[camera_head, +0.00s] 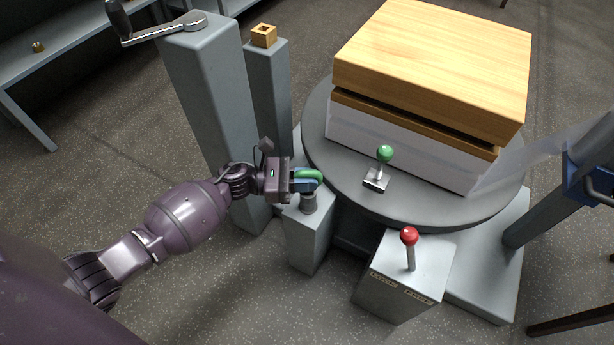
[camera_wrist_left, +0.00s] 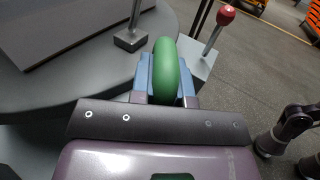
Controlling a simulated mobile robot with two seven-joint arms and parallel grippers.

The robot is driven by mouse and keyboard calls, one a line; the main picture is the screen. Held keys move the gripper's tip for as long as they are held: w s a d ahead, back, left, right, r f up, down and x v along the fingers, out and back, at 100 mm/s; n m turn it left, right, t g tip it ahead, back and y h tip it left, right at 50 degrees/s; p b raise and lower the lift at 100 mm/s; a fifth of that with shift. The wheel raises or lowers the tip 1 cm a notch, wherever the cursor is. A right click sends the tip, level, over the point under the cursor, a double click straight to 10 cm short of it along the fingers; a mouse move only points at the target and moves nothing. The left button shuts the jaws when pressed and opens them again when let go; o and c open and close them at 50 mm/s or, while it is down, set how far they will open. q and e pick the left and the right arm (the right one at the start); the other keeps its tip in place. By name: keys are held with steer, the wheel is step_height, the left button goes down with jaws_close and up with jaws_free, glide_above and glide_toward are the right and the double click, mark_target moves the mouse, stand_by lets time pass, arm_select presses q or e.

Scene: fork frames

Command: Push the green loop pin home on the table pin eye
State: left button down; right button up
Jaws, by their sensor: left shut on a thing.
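The green loop pin (camera_head: 311,174) is held in my left gripper (camera_head: 306,183), which is shut on it. In the left wrist view, the green loop (camera_wrist_left: 167,70) stands up between the two blue fingertips and runs away from the camera. The table pin eye (camera_head: 308,203) is a dark, short round collar on top of a grey post. The gripper and pin are right over this collar. The pin's shank is hidden, so I cannot tell how deep it sits in the eye.
A round grey turntable (camera_head: 420,215) carries a wooden-topped stack (camera_head: 430,60). A green-knobbed lever (camera_head: 385,155) stands on the turntable. A red-knobbed lever (camera_head: 409,238) stands on a box at front right. A tall grey post (camera_head: 205,90) with a crank (camera_head: 180,27) is behind my left arm.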

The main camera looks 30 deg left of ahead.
arm_select(q)
steer(key=shift+f, duration=0.8)
arm_select(e)
steer(key=shift+s+d+f+g, duration=0.15)
steer(key=shift+s+f+g, duration=0.25)
steer(key=shift+s+f, duration=0.35)
arm_select(q)
steer(key=c, duration=1)
jaws_free()
steer(key=shift+s, duration=0.1)
arm_select(e)
steer(key=shift+w+f, duration=0.1)
arm_select(q)
steer(key=shift+s+a, duration=0.25)
steer(key=shift+a, duration=0.25)
steer(key=p+v, duration=0.1)
steer(key=v, duration=0.8)
steer(key=shift+s+a, duration=0.1)
steer(key=shift+a, duration=0.25)
arm_select(e)
steer(key=shift+w+r+t, duration=0.25)
steer(key=shift+w+r, duration=0.1)
steer(key=shift+r, duration=0.2)
steer(key=shift+w+r+t, duration=0.25)
steer(key=shift+w+r, duration=0.1)
steer(key=shift+r, duration=0.2)
arm_select(q)
steer(key=shift+r, duration=0.15)
